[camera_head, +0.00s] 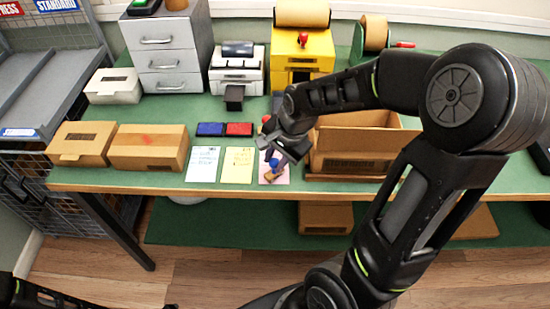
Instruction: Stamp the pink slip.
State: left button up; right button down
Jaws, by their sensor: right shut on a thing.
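The pink slip (284,180) lies near the front edge of the green table, right of the yellow slip (238,165) and the pale blue slip (202,164). My right gripper (274,158) is over the pink slip, shut on a stamp (271,174) with a blue knob and wooden base. The stamp hides part of the slip; I cannot tell whether its base touches the paper. A blue ink pad (210,129) and a red ink pad (239,129) lie behind the slips. A red knob (265,119) shows behind the gripper. My left gripper is out of view.
Two cardboard boxes (148,148) stand left of the slips. An open cardboard box (352,150) stands close on the right. A drawer unit (167,60), a white printer (237,75) and a yellow machine (301,52) stand at the back.

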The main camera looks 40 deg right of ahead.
jog(key=shift+r+p, duration=2.55)
jog(key=shift+r, duration=0.85)
